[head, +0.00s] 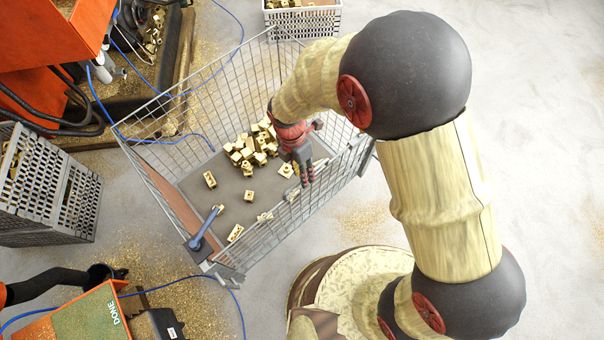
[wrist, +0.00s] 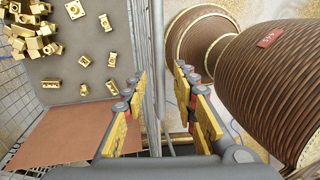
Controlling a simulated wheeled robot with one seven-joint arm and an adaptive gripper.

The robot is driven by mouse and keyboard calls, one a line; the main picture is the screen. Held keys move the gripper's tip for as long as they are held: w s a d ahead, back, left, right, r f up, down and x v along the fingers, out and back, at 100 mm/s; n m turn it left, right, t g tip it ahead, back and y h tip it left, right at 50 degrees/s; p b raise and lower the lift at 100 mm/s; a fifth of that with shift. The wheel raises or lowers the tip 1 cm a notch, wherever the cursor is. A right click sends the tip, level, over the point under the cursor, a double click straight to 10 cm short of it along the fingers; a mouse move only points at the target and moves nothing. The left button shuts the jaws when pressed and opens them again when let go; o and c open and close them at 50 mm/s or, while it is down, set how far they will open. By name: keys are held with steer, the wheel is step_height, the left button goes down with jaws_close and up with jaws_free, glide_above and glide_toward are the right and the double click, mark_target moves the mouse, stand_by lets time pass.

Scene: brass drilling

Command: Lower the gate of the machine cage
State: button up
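The machine cage (head: 185,100) is a wire mesh bin with a grey floor and several loose brass parts (head: 252,148) inside. Its mesh side nearest my base, which looks like the gate (head: 285,222), stands upright. My gripper (head: 303,176) is over the top of that side. In the wrist view, the two yellow-padded fingers of my gripper (wrist: 160,80) are spread apart, one on each side of the grey wire panel (wrist: 147,45). Whether either finger touches the panel I cannot tell.
A blue-handled tool (head: 204,232) is at the cage's near left corner. A grey crate (head: 45,190) stands at left, another crate (head: 303,20) at the back. Orange machinery (head: 50,35) fills the upper left. Clear floor (head: 540,100) lies at right.

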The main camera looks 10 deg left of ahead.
steer(key=shift+f, duration=0.15)
steer(key=shift+c, duration=0.7)
jaws_close()
